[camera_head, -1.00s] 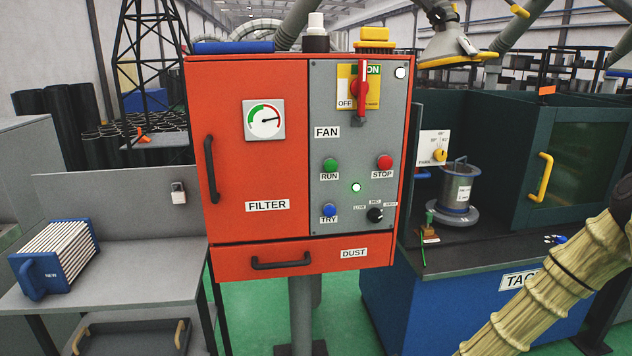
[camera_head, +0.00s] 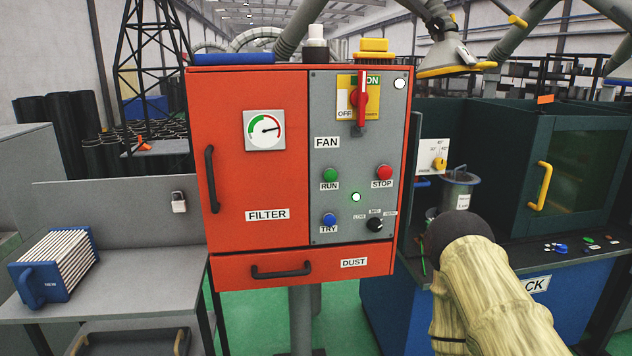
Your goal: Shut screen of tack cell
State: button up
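The tack cell (camera_head: 490,130) is a dark green booth on a blue base with a "TACK" label, at the right. Its screen (camera_head: 578,165) has a green-tinted window and a yellow handle (camera_head: 540,186). It stands at the right part of the cell, and the left part of the front is open. A grey flanged cylinder (camera_head: 460,186) stands inside that opening, its lower part hidden by my arm. My arm, in a cream ribbed sleeve with a dark rounded end, crosses in front of the cell's lower left. My gripper does not show.
A red filter cabinet (camera_head: 247,180) with a grey fan panel (camera_head: 340,260) stands left of the cell. A bench (camera_head: 130,275) with a blue-framed filter (camera_head: 55,265) is at far left. A yellow-rimmed hood (camera_head: 455,70) hangs above the cell.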

aim_at(587, 158)
jog(key=z, duration=2)
jog(key=i, duration=1.15)
jog(key=u, duration=0.45)
jog(key=i, duration=0.75)
jog(key=u, duration=0.65)
